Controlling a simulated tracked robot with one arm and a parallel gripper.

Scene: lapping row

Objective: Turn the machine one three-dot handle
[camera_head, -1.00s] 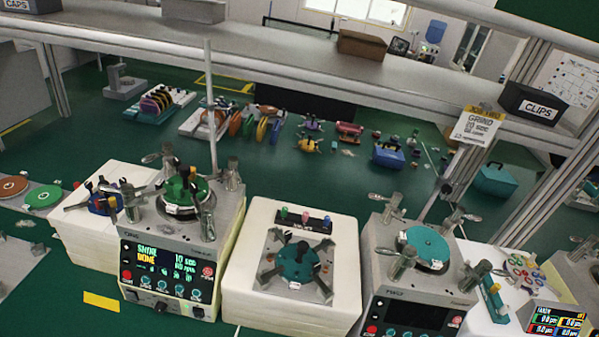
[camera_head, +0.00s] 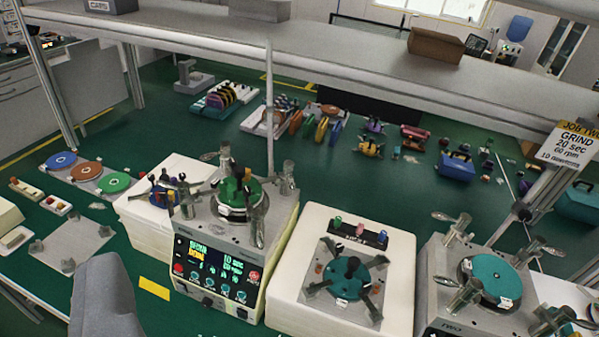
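Machine one (camera_head: 280,236) is the grey lapping machine left of centre with a lit display (camera_head: 215,265) in green and yellow. A green-topped fixture (camera_head: 236,192) sits on its round plate. Several metal clamp handles stand around the plate: a back one (camera_head: 226,157), a right one (camera_head: 288,174), a left one (camera_head: 186,200) and a front one (camera_head: 258,226). Their dot marks are too small to read, so I cannot tell which has three dots. My gripper's fingers are not in view. A grey part, probably of my arm, shows at the lower left, apart from the machine.
A white block (camera_head: 395,258) with a teal fixture (camera_head: 346,279) stands right of machine one. Machine two (camera_head: 437,263) stands further right. Another white block (camera_head: 143,228) stands on the left. A vertical post (camera_head: 270,110) rises behind machine one, below a grey shelf (camera_head: 340,50).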

